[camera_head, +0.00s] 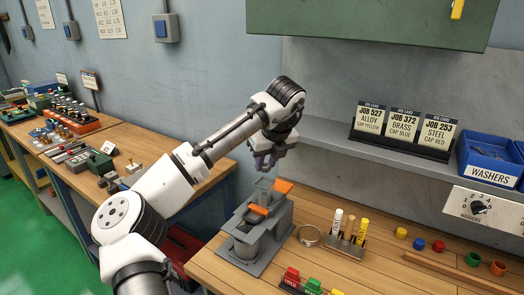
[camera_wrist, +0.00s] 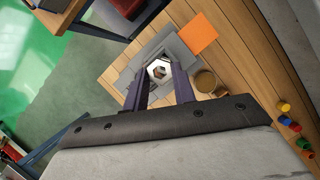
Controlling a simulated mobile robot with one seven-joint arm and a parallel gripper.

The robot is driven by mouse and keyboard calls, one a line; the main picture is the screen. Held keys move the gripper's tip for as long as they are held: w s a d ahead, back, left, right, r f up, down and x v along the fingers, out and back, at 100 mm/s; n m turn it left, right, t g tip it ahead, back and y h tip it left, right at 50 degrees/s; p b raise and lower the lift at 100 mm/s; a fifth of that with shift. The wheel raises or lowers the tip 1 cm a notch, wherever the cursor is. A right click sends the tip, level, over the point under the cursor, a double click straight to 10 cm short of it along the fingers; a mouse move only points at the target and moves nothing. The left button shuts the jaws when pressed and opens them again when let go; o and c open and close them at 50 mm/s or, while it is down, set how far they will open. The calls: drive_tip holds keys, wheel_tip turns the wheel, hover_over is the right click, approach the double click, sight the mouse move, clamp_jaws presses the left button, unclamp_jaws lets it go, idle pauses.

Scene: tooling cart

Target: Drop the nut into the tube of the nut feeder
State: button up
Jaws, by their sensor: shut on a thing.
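My gripper (camera_head: 266,160) is above the grey nut feeder (camera_head: 279,232) on the wooden bench, apart from it. In the wrist view, a silver hexagonal nut (camera_wrist: 158,69) with a dark hole sits between the tips of my gripper (camera_wrist: 159,72), which is shut on it. The grey feeder (camera_wrist: 178,49) lies below and behind the nut there. The feeder has orange parts and an upright grey section (camera_head: 265,190) under my gripper. I cannot tell whether the nut is lined up with the tube, whose mouth is not clearly visible. The nut is not distinguishable in the head view.
A round tan container (camera_head: 308,236) stands right of the feeder, beside a rack of capped markers (camera_head: 347,244). Coloured caps (camera_head: 419,244) lie farther right. A shelf above holds job cards (camera_head: 402,127) and a blue washers bin (camera_head: 490,158). A green cabinet (camera_head: 370,22) hangs overhead.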

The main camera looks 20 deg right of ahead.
sight(268, 170)
drive_tip(key=shift+w, duration=0.15)
drive_tip(key=shift+f+b, duration=0.4)
drive_tip(key=shift+b, duration=0.3)
wheel_tip(268, 170, down, 2)
drive_tip(key=b, duration=0.3)
drive_tip(key=shift+f, duration=0.1)
drive_tip(key=shift+f+p, duration=0.2)
drive_tip(key=shift+p, duration=1.6)
idle(0.9)
drive_tip(key=shift+f, duration=0.5)
idle(1.1)
drive_tip(key=shift+p, duration=0.4)
idle(0.9)
drive_tip(key=o, duration=0.5)
drive_tip(key=shift+s, duration=0.2)
drive_tip(key=shift+o, duration=0.6)
